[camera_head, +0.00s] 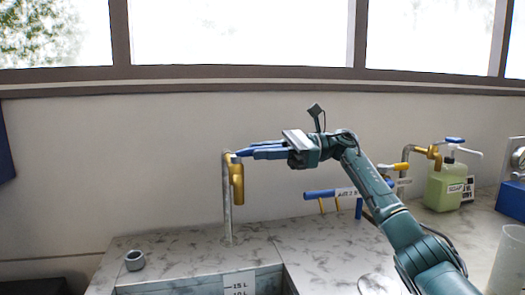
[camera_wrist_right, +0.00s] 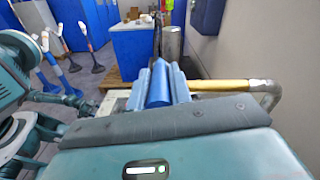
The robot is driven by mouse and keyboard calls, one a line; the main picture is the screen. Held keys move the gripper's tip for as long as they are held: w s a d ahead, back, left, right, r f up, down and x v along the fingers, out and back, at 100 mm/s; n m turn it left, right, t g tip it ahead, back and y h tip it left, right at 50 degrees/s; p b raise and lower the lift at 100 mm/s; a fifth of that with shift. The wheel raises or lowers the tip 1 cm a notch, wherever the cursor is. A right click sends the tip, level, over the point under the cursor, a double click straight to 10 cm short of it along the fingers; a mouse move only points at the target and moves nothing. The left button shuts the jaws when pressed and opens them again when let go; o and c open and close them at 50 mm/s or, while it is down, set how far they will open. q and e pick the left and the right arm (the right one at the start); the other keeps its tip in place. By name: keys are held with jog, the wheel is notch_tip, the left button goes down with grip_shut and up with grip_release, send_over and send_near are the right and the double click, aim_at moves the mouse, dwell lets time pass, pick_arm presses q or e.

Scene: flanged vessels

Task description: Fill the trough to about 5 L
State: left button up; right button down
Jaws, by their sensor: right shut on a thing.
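The trough (camera_head: 190,285) shows at the bottom of the head view, only its upper back part in frame. A white scale label on its wall reads 15 L and 10 L; the lower marks are cut off. A brass tap (camera_head: 237,185) on a grey upright pipe stands behind it. No water stream shows under its spout. My right gripper (camera_head: 246,153) is shut on the tap's blue handle. In the right wrist view the blue handle (camera_wrist_right: 158,85) sits between the fingers, with the brass tap body (camera_wrist_right: 220,85) to the right. My left gripper is out of view.
A grey ring (camera_head: 134,260) lies on the marble counter (camera_head: 325,250). A second brass tap (camera_head: 430,153), a green soap bottle (camera_head: 445,187) and a clear vessel (camera_head: 508,258) stand at the right.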

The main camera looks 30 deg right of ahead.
jog(key=c, duration=1.3)
grip_release()
jog(key=v, duration=1.3)
jog(key=shift+d, duration=0.1)
